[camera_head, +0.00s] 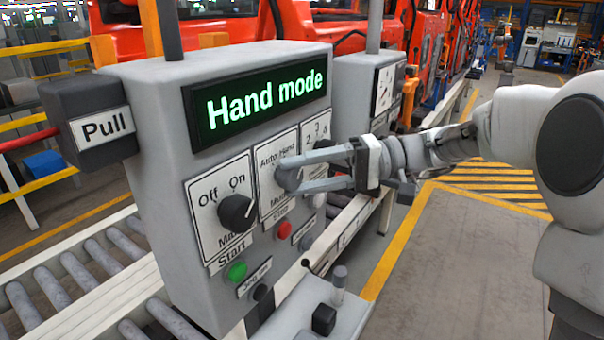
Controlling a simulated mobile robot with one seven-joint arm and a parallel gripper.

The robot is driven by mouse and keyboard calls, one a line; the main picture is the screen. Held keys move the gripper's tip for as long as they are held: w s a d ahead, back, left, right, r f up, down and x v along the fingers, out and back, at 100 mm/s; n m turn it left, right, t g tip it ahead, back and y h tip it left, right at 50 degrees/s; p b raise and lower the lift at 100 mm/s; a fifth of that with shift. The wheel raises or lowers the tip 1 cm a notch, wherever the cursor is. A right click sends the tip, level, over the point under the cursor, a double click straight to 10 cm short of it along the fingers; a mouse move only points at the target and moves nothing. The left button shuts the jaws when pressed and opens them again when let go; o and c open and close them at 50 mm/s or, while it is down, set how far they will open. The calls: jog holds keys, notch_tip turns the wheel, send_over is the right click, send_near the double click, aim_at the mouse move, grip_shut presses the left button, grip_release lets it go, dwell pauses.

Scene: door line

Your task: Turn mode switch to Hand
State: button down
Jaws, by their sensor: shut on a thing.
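The control box (165,170) is grey, with a display (258,95) lit green that reads "Hand mode". The mode switch (268,165) is on the white plate labelled "Auto Hand", in the middle of the front face. My gripper (290,180) reaches in from the right, its fingertips at this plate. It is shut on the switch knob. The fingers cover most of the knob, so its pointer angle cannot be seen.
Left of it is a black "Off On" knob (237,213); right is a partly hidden numbered selector plate (318,133). Below are a green start button (237,271) and a red button (284,230). A "Pull" box (95,122) juts out left. Open floor (455,255) lies at right.

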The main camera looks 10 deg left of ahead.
jog(key=shift+r, duration=0.1)
jog(key=shift+c, duration=1.4)
grip_release()
jog(key=shift+d, duration=0.1)
jog(key=v, duration=1.7)
jog(key=shift+p, duration=0.3)
jog(key=shift+w, duration=0.1)
